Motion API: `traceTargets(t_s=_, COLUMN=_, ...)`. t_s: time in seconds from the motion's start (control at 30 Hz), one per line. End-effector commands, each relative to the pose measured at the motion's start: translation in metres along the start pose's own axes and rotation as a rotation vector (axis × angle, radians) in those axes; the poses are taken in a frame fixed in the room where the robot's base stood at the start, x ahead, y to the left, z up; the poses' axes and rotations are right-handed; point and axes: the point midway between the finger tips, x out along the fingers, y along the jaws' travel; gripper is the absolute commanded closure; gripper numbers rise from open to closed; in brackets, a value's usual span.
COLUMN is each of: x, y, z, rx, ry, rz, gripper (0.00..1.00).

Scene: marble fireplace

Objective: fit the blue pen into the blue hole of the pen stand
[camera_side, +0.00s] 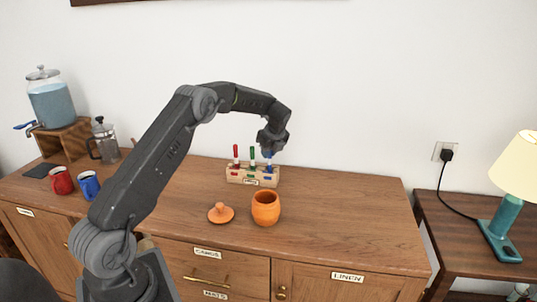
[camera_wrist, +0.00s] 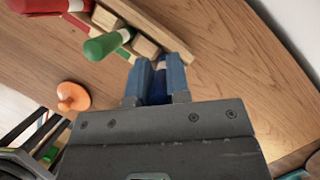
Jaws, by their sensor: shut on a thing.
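The wooden pen stand (camera_side: 236,179) sits on the sideboard; it also shows at the top of the wrist view (camera_wrist: 150,28). A red pen (camera_side: 236,152) and a green pen (camera_side: 252,156) stand upright in it. My gripper (camera_side: 267,151) is over the stand's right end. It is shut on the blue pen (camera_wrist: 158,92), which lies between the two blue-grey fingers in the wrist view. The pen's lower part (camera_side: 269,166) points down at the stand's right end. The blue hole is hidden, and I cannot tell how deep the pen is.
An orange pot (camera_side: 265,209) and its orange lid (camera_side: 221,213) are in front of the stand. Red (camera_side: 61,181) and blue (camera_side: 88,186) mugs, a French press (camera_side: 105,141) and a drink dispenser (camera_side: 50,100) stand at the left. The sideboard's right part is clear.

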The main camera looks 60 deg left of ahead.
Motion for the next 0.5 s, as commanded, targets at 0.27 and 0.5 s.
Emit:
traceTargets(t_s=0.27, x=0.0075, y=-0.0001, z=-0.0032, rx=0.000, ry=-0.001, rz=-0.001, gripper=1.00)
traceTargets(t_s=0.5, x=0.0104, y=0.0000, z=-0.0044, rx=0.000, ry=-0.001, rz=-0.001, gripper=0.78)
